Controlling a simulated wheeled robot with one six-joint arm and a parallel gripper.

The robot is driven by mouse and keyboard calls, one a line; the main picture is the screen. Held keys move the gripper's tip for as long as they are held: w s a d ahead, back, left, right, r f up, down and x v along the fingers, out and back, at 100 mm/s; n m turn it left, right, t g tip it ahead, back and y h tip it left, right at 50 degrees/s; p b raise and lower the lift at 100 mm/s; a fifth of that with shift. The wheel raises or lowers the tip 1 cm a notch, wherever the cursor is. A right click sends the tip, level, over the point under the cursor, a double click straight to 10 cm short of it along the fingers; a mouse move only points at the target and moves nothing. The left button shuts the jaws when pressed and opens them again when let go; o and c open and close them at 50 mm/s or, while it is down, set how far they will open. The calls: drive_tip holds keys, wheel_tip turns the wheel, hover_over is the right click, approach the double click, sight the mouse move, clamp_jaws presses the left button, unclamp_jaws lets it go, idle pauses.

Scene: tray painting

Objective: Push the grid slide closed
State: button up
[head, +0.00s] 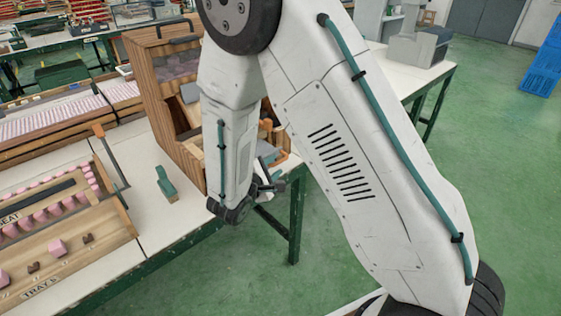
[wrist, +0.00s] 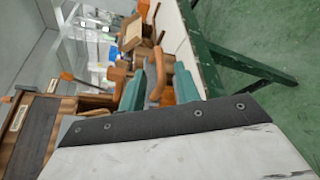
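My gripper (head: 270,178) hangs at the end of my arm, in front of the right lower part of the wooden cabinet (head: 157,95). In the wrist view two teal fingers (wrist: 160,88) stand apart, with a curved orange-brown piece showing between or behind them. I cannot tell whether they touch it. The cabinet has a dark handle on top and an opening in its front with pinkish contents. My arm hides much of its right side. I cannot pick out the grid slide for certain, nor how far it stands open.
A white worktable (head: 150,240) on green legs carries the cabinet, a teal-handled tool (head: 165,184) and a wooden tray (head: 115,228) with pink pieces at left. Another table (head: 435,72) stands behind my arm. Green floor at right is clear, with blue crates (head: 541,66) far off.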

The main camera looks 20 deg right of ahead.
sight(278, 163)
drive_tip(key=x, duration=0.5)
drive_tip(key=shift+c, duration=0.3)
drive_tip(key=shift+s, duration=0.1)
clamp_jaws()
